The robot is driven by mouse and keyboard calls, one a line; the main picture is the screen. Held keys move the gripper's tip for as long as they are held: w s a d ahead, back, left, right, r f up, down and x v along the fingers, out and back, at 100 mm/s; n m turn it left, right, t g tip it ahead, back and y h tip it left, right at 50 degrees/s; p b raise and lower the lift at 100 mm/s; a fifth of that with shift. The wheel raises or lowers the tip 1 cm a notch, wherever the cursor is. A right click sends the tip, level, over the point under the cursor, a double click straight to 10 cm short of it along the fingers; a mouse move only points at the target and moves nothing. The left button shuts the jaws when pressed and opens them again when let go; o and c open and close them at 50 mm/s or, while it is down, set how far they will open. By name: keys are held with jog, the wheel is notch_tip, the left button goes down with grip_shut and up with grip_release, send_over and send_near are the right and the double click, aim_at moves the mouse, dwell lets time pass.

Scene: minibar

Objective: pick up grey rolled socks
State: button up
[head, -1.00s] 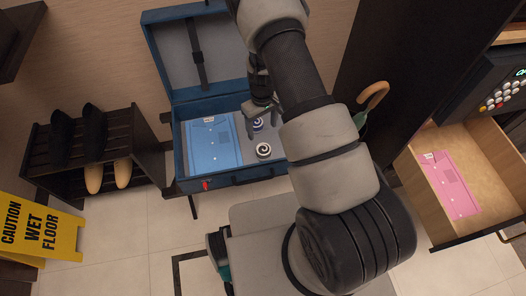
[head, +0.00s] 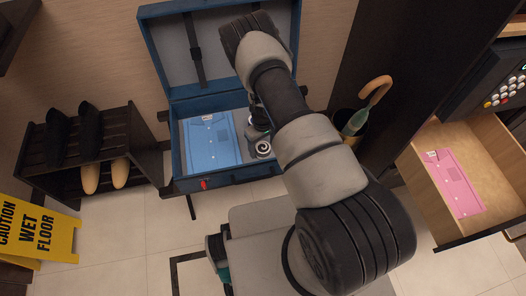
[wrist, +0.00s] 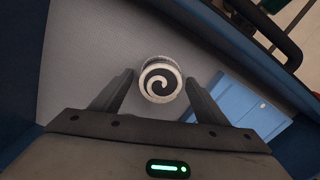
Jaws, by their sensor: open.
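The grey rolled socks (head: 263,149) lie in the open blue suitcase, right of a blue folded shirt (head: 211,140). They show a dark and pale spiral end. In the wrist view the spiral roll (wrist: 160,81) is centred between the fingertips of my gripper (wrist: 160,77). The gripper is open, with a gap on both sides of the roll. In the head view my gripper (head: 259,132) is down in the suitcase just behind the socks, partly hidden by my arm. A second, bluish roll seen earlier is hidden now.
The suitcase walls (head: 225,179) surround the gripper, and its raised lid (head: 180,50) stands behind. An umbrella (head: 362,110) in a holder is to the right. An open drawer (head: 455,185) with a pink item is further right. A shoe rack (head: 90,150) and yellow sign (head: 45,235) are left.

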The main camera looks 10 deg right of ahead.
jog(key=shift+f, duration=0.8)
jog(key=c, duration=1.2)
